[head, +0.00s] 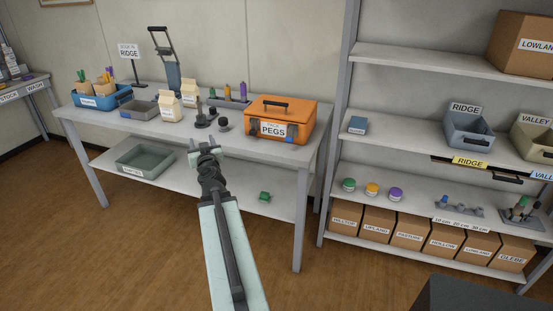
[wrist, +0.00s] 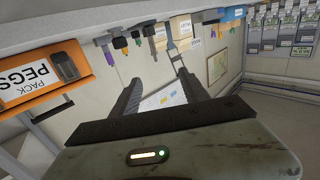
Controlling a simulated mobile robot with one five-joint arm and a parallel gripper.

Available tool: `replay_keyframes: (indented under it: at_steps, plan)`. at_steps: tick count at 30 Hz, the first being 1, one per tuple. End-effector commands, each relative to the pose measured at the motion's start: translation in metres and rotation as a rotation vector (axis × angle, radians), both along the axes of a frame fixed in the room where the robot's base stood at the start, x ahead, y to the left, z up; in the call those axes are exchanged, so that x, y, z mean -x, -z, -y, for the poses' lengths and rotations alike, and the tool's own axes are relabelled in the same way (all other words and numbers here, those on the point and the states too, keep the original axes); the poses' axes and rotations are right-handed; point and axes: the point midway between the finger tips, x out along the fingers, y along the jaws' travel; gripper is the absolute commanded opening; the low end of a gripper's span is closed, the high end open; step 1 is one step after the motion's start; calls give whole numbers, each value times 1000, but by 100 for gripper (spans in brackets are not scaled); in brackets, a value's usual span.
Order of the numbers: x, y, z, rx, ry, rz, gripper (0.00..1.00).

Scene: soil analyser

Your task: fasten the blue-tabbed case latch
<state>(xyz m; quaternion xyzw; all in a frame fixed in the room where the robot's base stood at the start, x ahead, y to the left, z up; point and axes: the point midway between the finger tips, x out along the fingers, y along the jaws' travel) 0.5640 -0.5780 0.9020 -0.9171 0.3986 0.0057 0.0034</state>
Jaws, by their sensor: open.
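The orange case (head: 298,113) labelled PEGS stands lid down on the right end of the table. A dark latch (head: 252,128) is on the front left. A blue tab (head: 289,139) shows low at the front right; whether its latch is fastened is too small to tell. My gripper (head: 207,149) is at the table's front edge, left of the case and apart from it. In the wrist view my gripper (wrist: 158,88) is open and empty. There the case (wrist: 72,48) is tilted at the left, with one dark latch (wrist: 66,67); no blue tab shows.
Black knobbed objects (head: 205,118) and cartons (head: 171,108) stand left of the case. A grey tray of coloured bottles (head: 230,98) is behind. A shelf unit (head: 400,148) rises to the right. A green piece (head: 264,196) lies on the table's lower shelf.

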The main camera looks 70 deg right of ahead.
Motion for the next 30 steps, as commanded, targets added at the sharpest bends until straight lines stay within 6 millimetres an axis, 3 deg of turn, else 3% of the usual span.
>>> replay_keyframes:
  at_steps: [1,3,6,9,13,20,30]
  plan:
    - [51,19,43,19,143,18,53]
    - [117,27,85,35,329,28,53]
    - [194,40,121,32,529,22,53]
    - [240,48,136,20,645,10,53]
    - [259,51,142,12,696,3,53]
    - [257,49,154,12,695,3,53]
    - [253,50,213,13,694,4,53]
